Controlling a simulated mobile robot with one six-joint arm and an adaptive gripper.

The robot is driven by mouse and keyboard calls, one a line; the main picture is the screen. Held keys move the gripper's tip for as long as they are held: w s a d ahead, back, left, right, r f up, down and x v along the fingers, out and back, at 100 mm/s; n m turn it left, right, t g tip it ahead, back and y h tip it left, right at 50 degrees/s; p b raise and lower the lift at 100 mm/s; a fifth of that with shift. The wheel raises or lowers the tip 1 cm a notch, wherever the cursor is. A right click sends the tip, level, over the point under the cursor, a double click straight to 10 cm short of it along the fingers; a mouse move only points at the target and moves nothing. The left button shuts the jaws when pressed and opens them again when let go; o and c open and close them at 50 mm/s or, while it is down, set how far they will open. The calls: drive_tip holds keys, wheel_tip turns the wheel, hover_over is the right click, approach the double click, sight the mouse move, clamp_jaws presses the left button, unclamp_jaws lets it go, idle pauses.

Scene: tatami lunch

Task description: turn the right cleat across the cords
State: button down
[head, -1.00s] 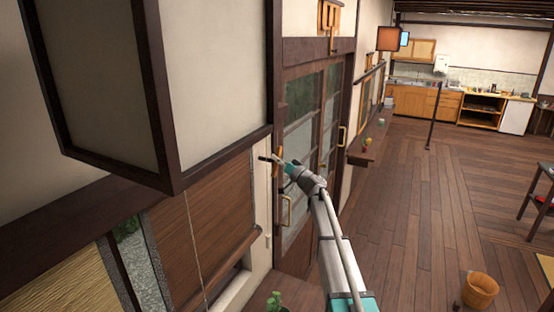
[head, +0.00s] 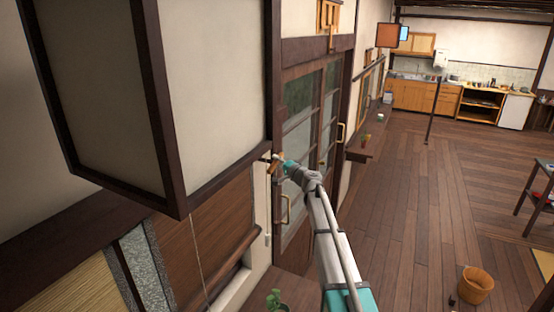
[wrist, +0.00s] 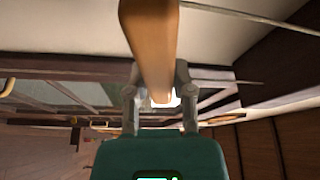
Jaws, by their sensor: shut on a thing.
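The right cleat (wrist: 150,45) is a smooth wooden bar that runs up from between my fingers in the wrist view. My gripper (wrist: 158,92) has one finger on each side of it and is shut on it. In the head view the cleat (head: 273,161) is a small wooden piece on the pale wall strip left of the glazed door, with my gripper (head: 279,158) at it. A thin cord (wrist: 250,17) runs off to the right near the cleat in the wrist view. Whether the cleat crosses the cords cannot be told.
A large box-like paper-panelled fixture (head: 215,90) juts out left of my gripper. Below it hang a brown blind (head: 215,230) and a thin cord (head: 199,262). The glazed door (head: 300,140) stands just right. A potted plant (head: 275,299) is below; the floor to the right is mostly open.

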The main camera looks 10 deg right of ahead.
drive_tip(key=shift+f+m+g+p, duration=0.1)
drive_tip(key=shift+m+g+p, duration=0.4)
drive_tip(key=shift+m, duration=0.7)
drive_tip(key=shift+c, duration=2.4)
unclamp_jaws()
drive_tip(key=shift+f, duration=0.1)
drive_tip(key=v, duration=1.2)
drive_tip(key=shift+s+a, duration=0.1)
drive_tip(key=shift+a, duration=0.05)
